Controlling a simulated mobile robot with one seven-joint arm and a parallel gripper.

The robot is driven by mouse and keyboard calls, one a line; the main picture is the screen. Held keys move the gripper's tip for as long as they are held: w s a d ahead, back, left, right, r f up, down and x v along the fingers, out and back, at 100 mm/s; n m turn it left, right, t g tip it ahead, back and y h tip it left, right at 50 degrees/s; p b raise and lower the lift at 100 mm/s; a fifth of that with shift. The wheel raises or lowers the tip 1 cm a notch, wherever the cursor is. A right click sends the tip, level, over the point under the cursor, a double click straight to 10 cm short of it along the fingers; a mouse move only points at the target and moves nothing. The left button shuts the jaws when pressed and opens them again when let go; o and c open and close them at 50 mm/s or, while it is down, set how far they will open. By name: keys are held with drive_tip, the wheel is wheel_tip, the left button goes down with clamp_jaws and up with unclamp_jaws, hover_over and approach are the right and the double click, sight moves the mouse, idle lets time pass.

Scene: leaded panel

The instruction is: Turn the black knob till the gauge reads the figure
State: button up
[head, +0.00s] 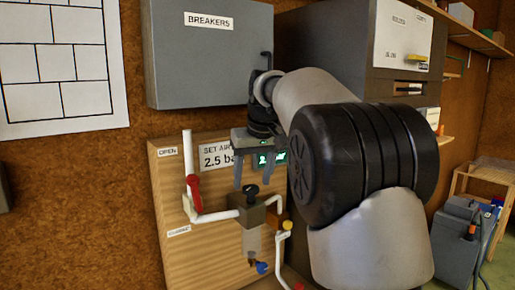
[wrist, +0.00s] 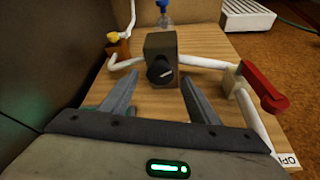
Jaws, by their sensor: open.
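The black knob (head: 251,190) sits on top of a grey-brown regulator block (head: 252,213) on the wooden panel. In the wrist view the knob (wrist: 160,72) shows a pale pointer line and lies ahead between the fingers. My gripper (head: 261,180) is open just above the knob, fingers pointing down at it. In the wrist view the gripper (wrist: 160,80) holds nothing. A sign (head: 215,157) reads "SET AIR" and "2.5 ba", its right end hidden by my gripper. Small green lit figures (head: 263,160) show behind the fingers; I cannot read them fully.
A red lever (head: 194,191) on white pipe stands left of the knob, below an "OPEN" label. A yellow-handled valve (head: 287,226) is at lower right. A grey breaker box (head: 208,55) hangs above. A clear bowl (head: 251,241) with a blue tap hangs below the regulator.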

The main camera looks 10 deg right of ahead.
drive_tip(key=p+v, duration=0.2)
drive_tip(key=v, duration=1.3)
drive_tip(key=shift+r, duration=0.2)
drive_tip(key=shift+s, duration=0.2)
drive_tip(key=s+f, duration=1.1)
drive_tip(key=s, duration=0.3)
drive_tip(key=s+a+f+m+t, duration=0.1)
drive_tip(key=s+f, duration=1)
drive_tip(key=s, duration=0.3)
drive_tip(key=shift+s+f+m+h, duration=0.3)
drive_tip(key=shift+s+f, duration=0.05)
